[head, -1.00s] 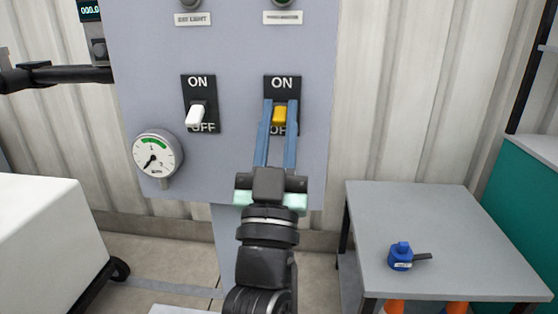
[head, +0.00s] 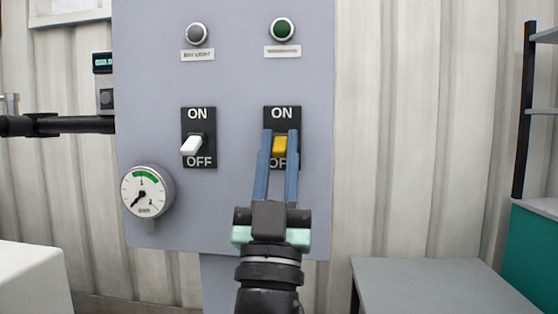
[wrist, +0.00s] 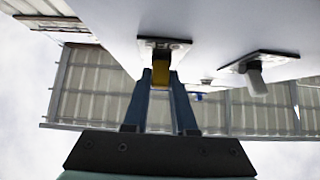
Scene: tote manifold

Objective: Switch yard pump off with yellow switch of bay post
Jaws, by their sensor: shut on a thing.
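The yellow switch (head: 279,146) sits on a black plate marked ON above and OFF below, on the grey panel of the bay post (head: 230,215). Its lever stands out from the lower half of the plate, partly hidden by my fingers. My gripper (head: 279,140) reaches up from below, with one blue finger on each side of the lever, shut on it. In the wrist view the yellow lever (wrist: 160,72) shows between the fingertips. A round green lamp (head: 283,29) is above this switch; I cannot tell whether it is lit.
A white switch (head: 191,146) is to the left on the same panel, under a grey lamp (head: 197,34). A round gauge (head: 147,192) is at the panel's lower left. A grey table (head: 430,285) stands at the lower right.

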